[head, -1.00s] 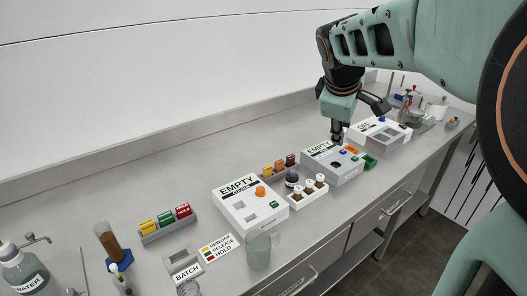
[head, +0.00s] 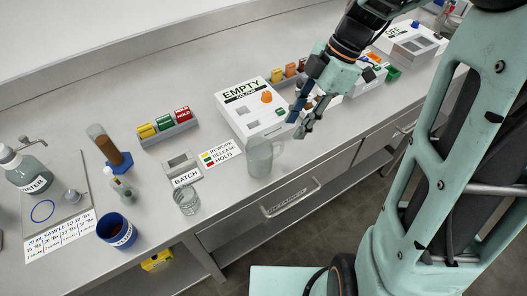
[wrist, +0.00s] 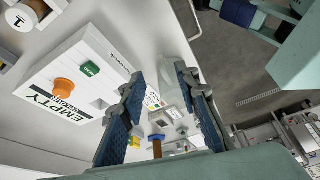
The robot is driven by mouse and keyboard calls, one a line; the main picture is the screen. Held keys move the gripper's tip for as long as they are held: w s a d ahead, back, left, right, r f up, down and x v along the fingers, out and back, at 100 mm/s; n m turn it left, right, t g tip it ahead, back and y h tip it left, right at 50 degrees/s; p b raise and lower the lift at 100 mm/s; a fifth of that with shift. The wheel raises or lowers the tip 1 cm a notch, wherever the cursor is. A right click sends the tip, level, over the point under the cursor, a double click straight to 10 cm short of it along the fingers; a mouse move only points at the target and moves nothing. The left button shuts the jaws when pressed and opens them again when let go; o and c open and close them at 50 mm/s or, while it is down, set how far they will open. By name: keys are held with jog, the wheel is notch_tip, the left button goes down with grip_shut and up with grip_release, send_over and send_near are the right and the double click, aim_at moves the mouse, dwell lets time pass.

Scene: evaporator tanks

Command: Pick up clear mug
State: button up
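The clear mug (head: 259,158) stands upright near the front edge of the counter, in front of the white box labelled EMPTY. My gripper (head: 299,122) is just to the right of the mug and above it, angled down, with nothing held. In the wrist view my gripper (wrist: 159,76) has its two blue-padded fingers spread apart. The mug (wrist: 172,88) shows there as a pale see-through shape beyond the fingertips, partly hidden by the right finger.
The EMPTY box (head: 233,97) is close behind the mug. A colour card (head: 220,152), a BATCH holder (head: 183,168) and a clear glass beaker (head: 187,200) are to the left. The counter's front edge and a drawer (head: 290,197) are close to the mug.

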aim_at(282, 146)
jog(key=x, duration=0.9)
jog(key=shift+s+a, duration=0.15)
jog(key=shift+s, duration=0.05)
jog(key=shift+r, duration=0.1)
jog(key=shift+c, duration=0.4)
grip_shut()
